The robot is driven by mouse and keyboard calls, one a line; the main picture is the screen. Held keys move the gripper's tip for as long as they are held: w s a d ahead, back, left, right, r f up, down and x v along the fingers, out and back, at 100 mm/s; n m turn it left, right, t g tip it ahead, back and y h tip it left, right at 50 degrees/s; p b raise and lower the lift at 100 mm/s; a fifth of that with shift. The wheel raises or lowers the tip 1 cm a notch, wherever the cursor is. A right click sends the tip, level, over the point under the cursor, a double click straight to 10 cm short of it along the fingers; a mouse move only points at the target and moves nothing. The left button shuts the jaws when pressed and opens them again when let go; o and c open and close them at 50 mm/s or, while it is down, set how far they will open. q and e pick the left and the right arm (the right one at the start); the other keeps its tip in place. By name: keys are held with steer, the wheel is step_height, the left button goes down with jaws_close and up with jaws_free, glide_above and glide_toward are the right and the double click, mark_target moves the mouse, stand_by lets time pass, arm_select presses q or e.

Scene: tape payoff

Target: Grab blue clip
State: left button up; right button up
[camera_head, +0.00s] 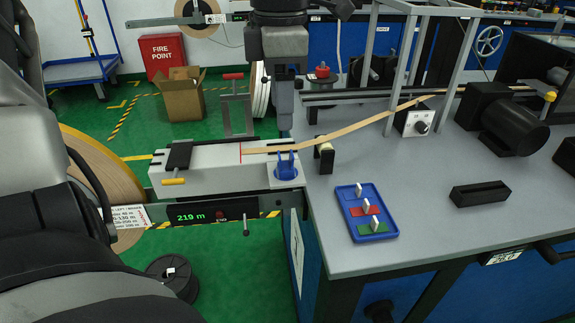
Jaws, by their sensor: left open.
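The blue clip (287,163) stands upright with two prongs showing, at the right end of the pale splicing block (210,168), beside the table's left edge. Its lower part sits in or on a round blue base, and I cannot tell which. My left gripper (285,112) points down above and slightly behind the clip, with a clear gap between them. It is open, and nothing shows between its fingers. One finger hides part of the other. My right gripper is not in view.
A tan tape (345,131) runs from the block up to the right. A blue tray (367,212) with blue, red and green patches and white tabs lies on the grey table (430,240). A black block (480,193) and a motor stand farther right.

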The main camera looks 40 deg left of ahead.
mark_target(286, 154)
arm_select(q)
steer(key=f, duration=1)
steer(key=shift+w+d+f, duration=0.1)
steer(key=shift+w+f, duration=0.1)
steer(key=shift+w, duration=0.1)
steer(key=c, duration=1)
